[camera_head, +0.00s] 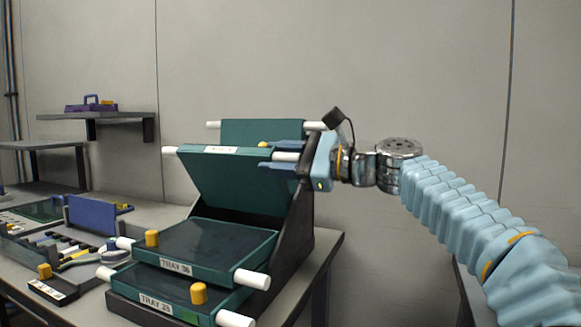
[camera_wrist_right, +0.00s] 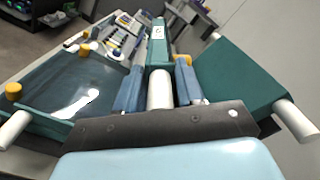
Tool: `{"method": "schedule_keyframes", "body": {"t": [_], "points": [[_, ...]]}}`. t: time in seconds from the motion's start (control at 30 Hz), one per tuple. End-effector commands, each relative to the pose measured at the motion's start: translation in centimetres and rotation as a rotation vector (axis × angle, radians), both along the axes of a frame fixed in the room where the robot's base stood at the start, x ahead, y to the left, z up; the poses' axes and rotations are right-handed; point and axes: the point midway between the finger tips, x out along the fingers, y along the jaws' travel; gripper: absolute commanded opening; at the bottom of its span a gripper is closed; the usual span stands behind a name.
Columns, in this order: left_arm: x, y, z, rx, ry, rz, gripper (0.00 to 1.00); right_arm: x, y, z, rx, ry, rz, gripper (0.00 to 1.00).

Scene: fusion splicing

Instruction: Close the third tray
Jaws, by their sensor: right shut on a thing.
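The third tray (camera_head: 235,182) from the bottom is a green tray, tilted steeply up on its black stand (camera_head: 302,215), its label on the upper edge. It also shows edge-on in the right wrist view (camera_wrist_right: 157,45). My right gripper (camera_head: 278,156) comes in from the right and is shut on the white peg handle (camera_wrist_right: 160,88) at this tray's right side, one blue finger on each side of it. A fourth green tray (camera_head: 262,130) stands raised behind it. My left gripper is in neither view.
Below, TRAY 36 (camera_head: 208,248) and a lower tray (camera_head: 165,285) lie nearly flat, with white pegs and yellow knobs. Tools and a blue box (camera_head: 93,214) sit on the bench at left. A wall shelf (camera_head: 100,115) holds a purple item. The wall side at right is clear.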

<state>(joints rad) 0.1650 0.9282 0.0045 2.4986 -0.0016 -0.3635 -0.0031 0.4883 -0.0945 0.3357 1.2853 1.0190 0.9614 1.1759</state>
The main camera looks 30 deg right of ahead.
Motion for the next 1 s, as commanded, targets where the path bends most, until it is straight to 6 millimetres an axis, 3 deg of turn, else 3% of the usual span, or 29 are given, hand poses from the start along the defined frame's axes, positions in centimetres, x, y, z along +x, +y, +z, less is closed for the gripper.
{"method": "schedule_keyframes", "body": {"t": [0.03, 0.5, 0.67, 1.0], "points": [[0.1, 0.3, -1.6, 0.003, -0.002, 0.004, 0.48, -0.5, 0.5, -0.9, -0.037, -0.037, -0.004, 0.0], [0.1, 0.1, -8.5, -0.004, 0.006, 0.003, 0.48, -3.6, 4.3, -5.4, -0.386, -0.308, -0.005, 0.0], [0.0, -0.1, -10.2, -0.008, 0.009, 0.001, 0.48, -4.1, 5.1, -7.0, -0.485, -0.385, -0.004, 0.0], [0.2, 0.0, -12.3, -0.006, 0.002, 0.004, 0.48, -4.6, 5.7, -9.4, -0.477, -0.379, -0.003, 0.0]]}}
